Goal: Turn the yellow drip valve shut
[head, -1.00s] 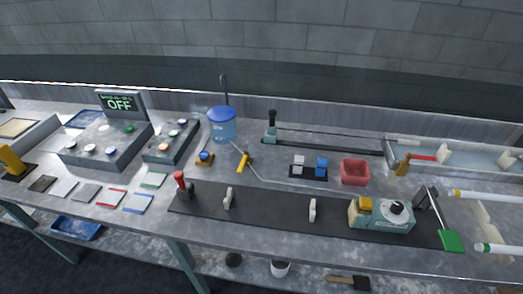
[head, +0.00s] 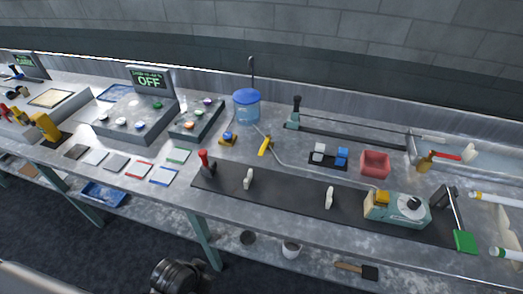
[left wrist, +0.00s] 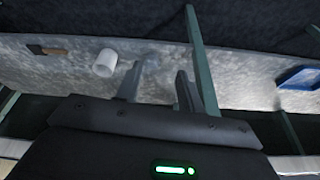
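The yellow drip valve (head: 265,146) appears as a small yellow lever on the thin line running from the blue-lidded water container (head: 247,107) toward the green-grey machine (head: 397,209) on the bench. The exact angle of the lever is hard to read at this size. My left gripper (left wrist: 158,80) shows in the left wrist view with its two fingers apart and nothing between them. It faces the lower shelf, well away from the valve. My right gripper is in neither view.
The bench front edge (head: 300,230) lies between the floor and the valve. A red-handled post (head: 204,160) and white rests (head: 249,179) stand in front of the valve. A red box (head: 375,163) is to its right. A white cup (left wrist: 105,62) stands below.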

